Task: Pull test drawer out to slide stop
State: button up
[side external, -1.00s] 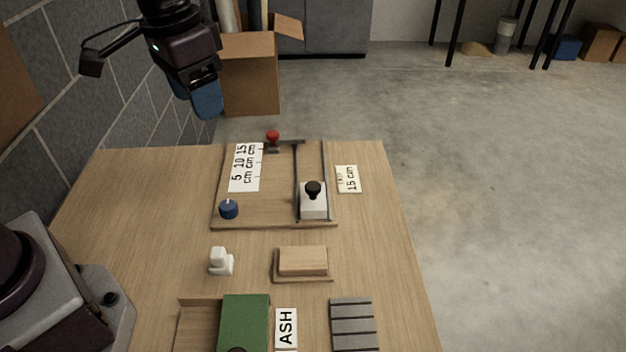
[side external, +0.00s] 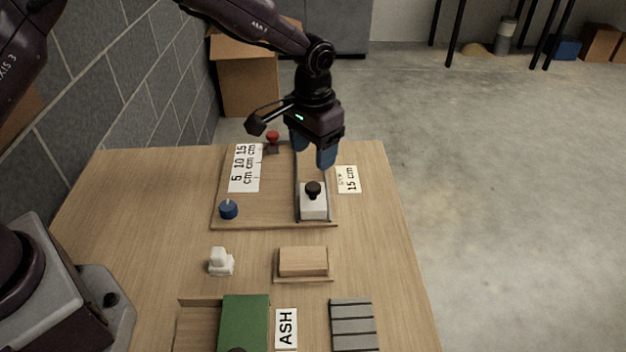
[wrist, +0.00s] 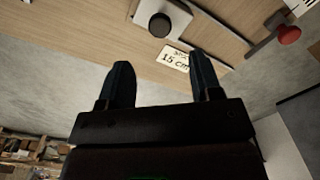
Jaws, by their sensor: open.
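A white block (side external: 313,210) with a black knob (side external: 313,188) sits between two dark rails on a wooden board (side external: 262,212), near the board's front edge. The block (wrist: 178,14) and knob (wrist: 160,25) also show in the wrist view, beyond my fingertips. My gripper (side external: 312,156) is open, fingers down, above the far part of the rails and behind the block. Its blue fingers (wrist: 162,62) are apart with nothing between them. A green box (side external: 245,318) sits in a wooden tray at the front; I cannot tell which piece is the test drawer.
A scale card (side external: 245,168) marked 5, 10, 15 cm lies left of the rails. A red knob (side external: 272,137) stands at the back. A 15 cm card (side external: 348,180), blue knob (side external: 228,209), white piece (side external: 221,262) and wooden block (side external: 303,261) are nearby.

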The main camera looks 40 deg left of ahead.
aim_at(313, 186)
notch_tip(313, 186, down, 8)
jog(key=shift+r, duration=0.1)
jog(key=shift+c, duration=0.4)
